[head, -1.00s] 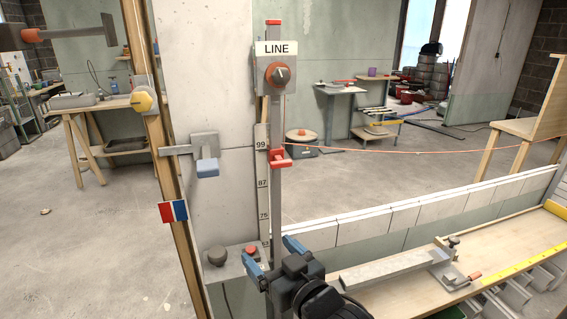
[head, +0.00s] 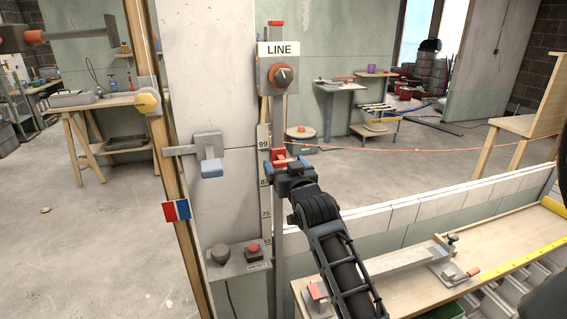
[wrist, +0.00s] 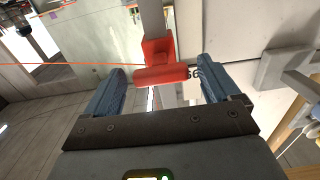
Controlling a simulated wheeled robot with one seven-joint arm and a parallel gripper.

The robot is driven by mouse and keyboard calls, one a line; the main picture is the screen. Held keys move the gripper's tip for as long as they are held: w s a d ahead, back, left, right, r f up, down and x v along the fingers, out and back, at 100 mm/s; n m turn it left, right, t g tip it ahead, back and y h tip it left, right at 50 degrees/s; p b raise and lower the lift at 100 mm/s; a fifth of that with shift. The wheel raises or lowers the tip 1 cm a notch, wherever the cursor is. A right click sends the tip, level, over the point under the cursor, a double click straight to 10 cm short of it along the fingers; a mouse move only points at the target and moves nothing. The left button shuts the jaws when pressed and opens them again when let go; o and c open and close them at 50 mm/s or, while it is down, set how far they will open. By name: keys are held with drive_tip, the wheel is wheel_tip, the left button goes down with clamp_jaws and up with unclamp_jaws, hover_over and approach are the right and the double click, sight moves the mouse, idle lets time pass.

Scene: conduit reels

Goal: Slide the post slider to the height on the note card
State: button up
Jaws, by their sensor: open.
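The red post slider (head: 278,157) sits on the grey upright post (head: 278,215), near the 99 mark of the number scale (head: 265,178). My gripper (head: 289,164) is open just in front of the slider and partly covers it. In the wrist view the slider (wrist: 160,75) shows between my two blue fingertips, with a gap on each side. A scale number shows inverted beside it. I see no note card with a readable height.
An orange line (head: 400,149) runs right at slider height. A workbench (head: 400,285) lies at right.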

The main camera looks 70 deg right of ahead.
drive_tip(key=shift+x, duration=0.8)
drive_tip(key=shift+c, duration=0.3)
drive_tip(key=c, duration=1.4)
wheel_tip(320, 180, down, 12)
drive_tip(key=b, duration=0.8)
drive_tip(key=o, duration=1.5)
drive_tip(key=shift+c, duration=0.2)
drive_tip(key=v, duration=0.7)
drive_tip(key=shift+s+a+b, duration=0.25)
drive_tip(key=shift+a+b, duration=0.1)
drive_tip(key=shift+b, duration=0.05)
